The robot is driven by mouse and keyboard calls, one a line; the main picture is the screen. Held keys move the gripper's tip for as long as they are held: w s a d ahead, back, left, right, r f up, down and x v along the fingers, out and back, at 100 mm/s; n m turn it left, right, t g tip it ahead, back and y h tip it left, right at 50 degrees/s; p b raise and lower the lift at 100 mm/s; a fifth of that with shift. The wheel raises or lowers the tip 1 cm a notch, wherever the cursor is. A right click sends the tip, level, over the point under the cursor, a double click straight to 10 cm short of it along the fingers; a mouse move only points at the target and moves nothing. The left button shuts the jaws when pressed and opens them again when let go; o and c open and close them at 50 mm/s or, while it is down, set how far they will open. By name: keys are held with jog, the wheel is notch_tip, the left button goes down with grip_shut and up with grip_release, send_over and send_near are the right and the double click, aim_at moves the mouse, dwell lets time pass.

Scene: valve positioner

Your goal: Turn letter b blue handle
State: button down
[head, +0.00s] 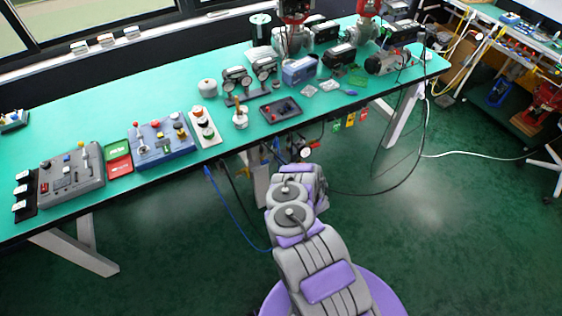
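No letter b can be read at this size, and I cannot pick out a blue handle for certain. A small blue piece (350,92) lies on the green table near its front edge, right of centre. Below the front edge hang a round white-faced gauge (305,153) and small red fittings, just beyond the far end of my arm. My grey and purple arm reaches from the bottom up towards this spot. My gripper's fingers are hidden behind the arm links, so I see neither their opening nor any contact.
The long green table (100,120) holds a blue control box (163,140), a grey control box (72,172) and a dark tray (281,109). Coloured tags (350,119) hang at its front edge. A black cable (400,178) loops right of my arm. Open floor lies at right.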

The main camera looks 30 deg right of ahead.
jog(key=shift+s+a+f, duration=0.1)
jog(key=shift+a+f, duration=0.05)
jog(key=shift+f, duration=0.15)
jog(key=c, duration=1.5)
grip_release()
jog(key=o, duration=0.3)
jog(key=shift+r, duration=0.15)
jog(key=s, duration=1.7)
jog(key=shift+d+b, duration=0.3)
jog(key=shift+d, duration=0.05)
